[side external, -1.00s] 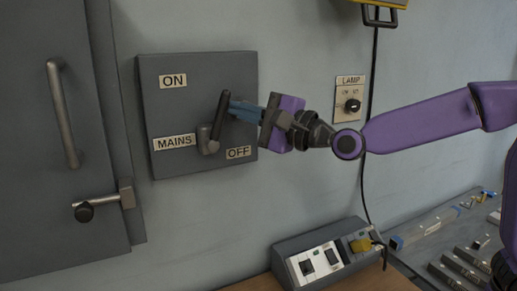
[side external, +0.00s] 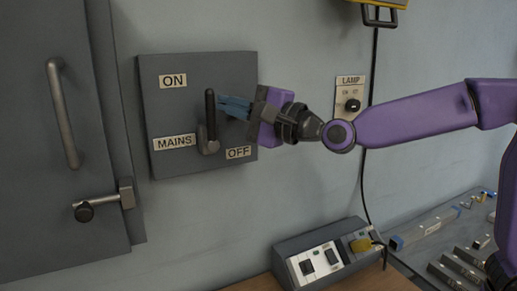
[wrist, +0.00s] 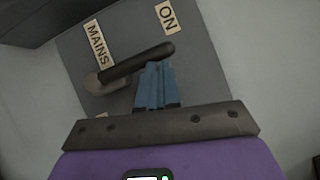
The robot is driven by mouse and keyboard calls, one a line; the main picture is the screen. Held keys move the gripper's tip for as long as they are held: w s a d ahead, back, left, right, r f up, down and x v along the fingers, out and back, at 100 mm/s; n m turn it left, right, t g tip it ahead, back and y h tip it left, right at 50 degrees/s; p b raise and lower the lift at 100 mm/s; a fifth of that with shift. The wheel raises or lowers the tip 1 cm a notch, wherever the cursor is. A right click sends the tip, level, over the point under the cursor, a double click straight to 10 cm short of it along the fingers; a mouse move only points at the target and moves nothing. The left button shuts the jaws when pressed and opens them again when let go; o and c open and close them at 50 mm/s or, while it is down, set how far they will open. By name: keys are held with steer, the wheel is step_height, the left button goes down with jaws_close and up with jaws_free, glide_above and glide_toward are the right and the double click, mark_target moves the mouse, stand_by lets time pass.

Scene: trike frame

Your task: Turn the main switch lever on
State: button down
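The main switch lever (side external: 210,115) has a dark handle on a grey pivot, mounted on a grey panel (side external: 215,75) labelled ON, MAINS and OFF. The handle now stands nearly upright, between the ON and OFF labels. My gripper (side external: 222,107) is at the right side of the handle, its blue fingers together and their tips at the handle. In the wrist view the lever (wrist: 140,64) crosses just beyond the fingertips (wrist: 157,68). The fingers look shut with nothing between them, pressed against or very close to the handle.
A grey cabinet door (side external: 40,200) with a long handle and latch is at the left. A lamp switch (side external: 352,104) is on the wall to the right. A socket box (side external: 320,262) sits on the bench below. A black cable hangs down the wall.

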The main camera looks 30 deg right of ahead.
steer(key=shift+r, duration=0.1)
steer(key=s+d, duration=0.9)
steer(key=shift+d, duration=0.25)
steer(key=shift+s, duration=0.1)
steer(key=s+d+f+n+g+h, duration=0.1)
steer(key=s+f+n+g, duration=0.6)
steer(key=f, duration=0.3)
steer(key=s+d+f+n+g+h, duration=0.1)
steer(key=s+f+n+g, duration=0.3)
steer(key=s+f+n, duration=0.4)
steer(key=s+d+f+n+g+h, duration=0.2)
steer(key=s+d+f+n+h, duration=0.2)
steer(key=d, duration=0.4)
steer(key=s+d+f+n+g+h, duration=0.3)
steer(key=s+d+f+n+h, duration=0.1)
steer(key=s+d+f+n, duration=0.3)
steer(key=shift+s+d, duration=0.3)
steer(key=shift+d, duration=0.2)
